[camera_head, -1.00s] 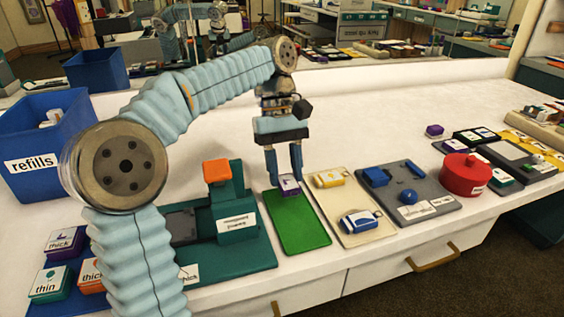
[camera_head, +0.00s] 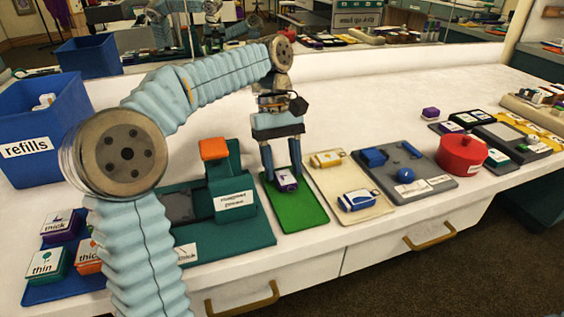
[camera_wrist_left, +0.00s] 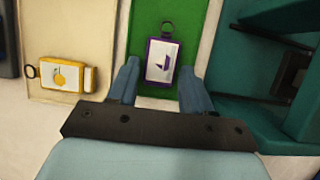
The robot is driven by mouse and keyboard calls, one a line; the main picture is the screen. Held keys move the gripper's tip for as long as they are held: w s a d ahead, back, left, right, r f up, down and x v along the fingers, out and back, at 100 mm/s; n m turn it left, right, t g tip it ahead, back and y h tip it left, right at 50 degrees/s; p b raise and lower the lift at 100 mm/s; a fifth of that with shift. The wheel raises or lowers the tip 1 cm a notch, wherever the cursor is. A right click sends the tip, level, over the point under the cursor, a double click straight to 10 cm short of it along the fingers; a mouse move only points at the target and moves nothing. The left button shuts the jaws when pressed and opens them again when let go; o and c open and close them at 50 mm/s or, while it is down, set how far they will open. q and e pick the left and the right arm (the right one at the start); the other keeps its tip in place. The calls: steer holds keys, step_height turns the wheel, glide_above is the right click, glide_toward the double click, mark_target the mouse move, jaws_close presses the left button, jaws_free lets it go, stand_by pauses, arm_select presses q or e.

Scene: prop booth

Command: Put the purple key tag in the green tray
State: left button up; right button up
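The purple key tag (camera_head: 286,181) lies on the green tray (camera_head: 292,213), toward its far end. In the left wrist view the tag (camera_wrist_left: 162,61) has a purple rim, a white face with a purple picture and a dark ring. Green tray surface (camera_wrist_left: 145,22) shows around it. My left gripper (camera_head: 282,176) is open above the tray. Its fingertips (camera_wrist_left: 158,76) stand on either side of the tag, with a gap on each side. My right gripper is in neither view.
A teal press (camera_head: 230,200) with an orange top stands left of the tray. A cream tray (camera_head: 340,215) with yellow and blue tags lies right of it, then a grey tray (camera_head: 440,186) and a red round pot (camera_head: 461,152). A blue refills bin (camera_head: 40,165) stands far left.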

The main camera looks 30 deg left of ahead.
arm_select(q)
steer(key=o, duration=0.3)
steer(key=p+v, duration=0.1)
steer(key=v, duration=0.6)
steer(key=shift+r+p, duration=0.2)
steer(key=shift+p, duration=0.15)
steer(key=shift+w, duration=0.1)
